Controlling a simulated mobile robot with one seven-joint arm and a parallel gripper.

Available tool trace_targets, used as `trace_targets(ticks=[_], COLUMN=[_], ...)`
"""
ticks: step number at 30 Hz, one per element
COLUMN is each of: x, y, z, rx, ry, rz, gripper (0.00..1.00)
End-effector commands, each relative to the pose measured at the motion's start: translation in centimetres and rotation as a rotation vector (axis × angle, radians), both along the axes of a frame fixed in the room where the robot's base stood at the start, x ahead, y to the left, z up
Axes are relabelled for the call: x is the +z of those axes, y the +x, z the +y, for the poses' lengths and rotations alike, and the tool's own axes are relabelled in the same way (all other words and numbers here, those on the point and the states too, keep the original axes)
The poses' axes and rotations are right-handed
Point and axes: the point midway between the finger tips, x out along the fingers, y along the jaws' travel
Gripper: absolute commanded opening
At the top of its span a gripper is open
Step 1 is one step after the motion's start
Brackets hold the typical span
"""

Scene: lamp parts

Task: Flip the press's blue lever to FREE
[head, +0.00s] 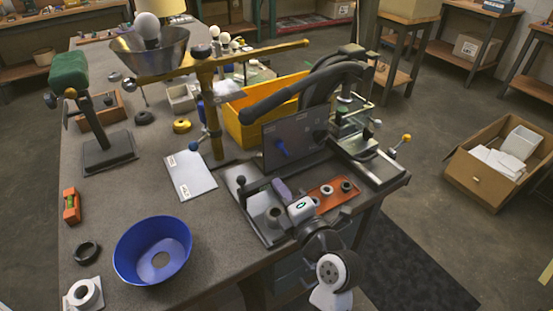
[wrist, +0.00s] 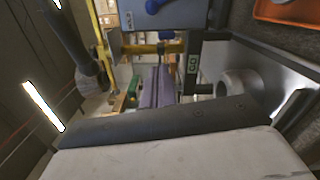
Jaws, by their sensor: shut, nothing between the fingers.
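The blue lever (head: 281,147) sits on the face of a grey upright panel (head: 300,130) at the bench's right part. It slants on the panel; I cannot read a FREE mark beside it. In the wrist view a blue rounded part (wrist: 155,6) shows at the top edge, on a grey-blue panel (wrist: 178,18). My gripper (head: 281,188) is low in front of the panel, below the lever and apart from it. Its purple-grey fingers (wrist: 157,80) are shut and empty. The lever's far end is cut off in the wrist view.
A black-handled fixture (head: 241,195) and an orange tray with rings (head: 322,200) flank my gripper. A thick black arm (head: 290,98) passes above the panel.

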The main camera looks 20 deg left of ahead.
Motion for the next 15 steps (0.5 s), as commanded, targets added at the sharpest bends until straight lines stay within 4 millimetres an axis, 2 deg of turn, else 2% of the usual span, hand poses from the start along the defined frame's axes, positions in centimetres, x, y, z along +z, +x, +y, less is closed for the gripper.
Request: trace_targets(ticks=[1, 12, 15], x=[-0.5, -0.5, 0.6], y=[0.4, 2.3, 3.7], z=[0.5, 2.8, 4.5], rx=[0.002, 0.001, 0.004], ry=[-0.001, 0.0, 0.001], rz=[-0.007, -0.007, 0.002], gripper=[0.0, 0.0, 0.0])
